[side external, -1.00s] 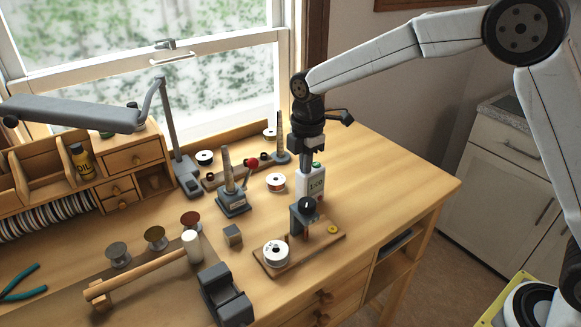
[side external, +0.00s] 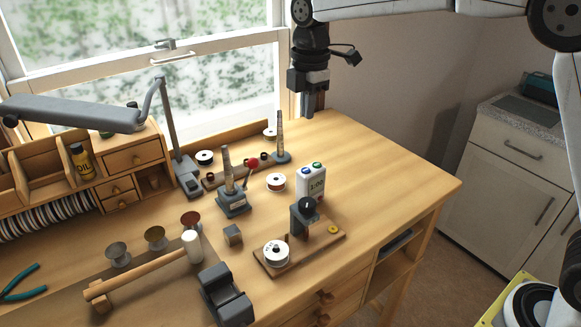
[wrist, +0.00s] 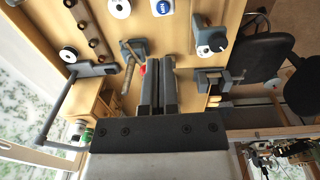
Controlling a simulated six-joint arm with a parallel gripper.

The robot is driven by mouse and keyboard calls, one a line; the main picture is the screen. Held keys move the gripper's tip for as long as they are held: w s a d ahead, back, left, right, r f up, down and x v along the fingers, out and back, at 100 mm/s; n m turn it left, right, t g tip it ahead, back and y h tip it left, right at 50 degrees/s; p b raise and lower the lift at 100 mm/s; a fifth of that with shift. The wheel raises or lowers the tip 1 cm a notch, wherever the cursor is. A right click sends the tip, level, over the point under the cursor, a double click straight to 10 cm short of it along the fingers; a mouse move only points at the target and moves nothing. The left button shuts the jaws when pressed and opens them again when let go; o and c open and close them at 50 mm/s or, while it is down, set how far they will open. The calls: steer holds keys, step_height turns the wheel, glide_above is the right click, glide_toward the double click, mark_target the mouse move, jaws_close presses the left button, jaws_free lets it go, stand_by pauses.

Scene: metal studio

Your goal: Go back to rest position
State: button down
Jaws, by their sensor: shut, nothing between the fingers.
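My gripper (side external: 310,112) hangs in the air above the back right part of the wooden workbench (side external: 390,180), pointing down. Its fingers are together and hold nothing. In the wrist view my gripper (wrist: 158,62) shows its two dark fingers side by side over the bench, apart from everything on it.
A small stand with a white spool (side external: 276,253) is at the front. A lamp (side external: 90,112) overhangs the left side. The bench's right side is clear.

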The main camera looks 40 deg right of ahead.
mark_target(317, 165)
steer(key=shift+r, duration=0.45)
steer(key=shift+d, duration=0.1)
steer(key=d, duration=0.3)
steer(key=shift+s+r, duration=0.1)
steer(key=shift+r, duration=0.15)
steer(key=shift+f, duration=0.1)
stand_by(0.3)
step_height(317, 165, down, 14)
steer(key=shift+r, duration=0.1)
stand_by(0.7)
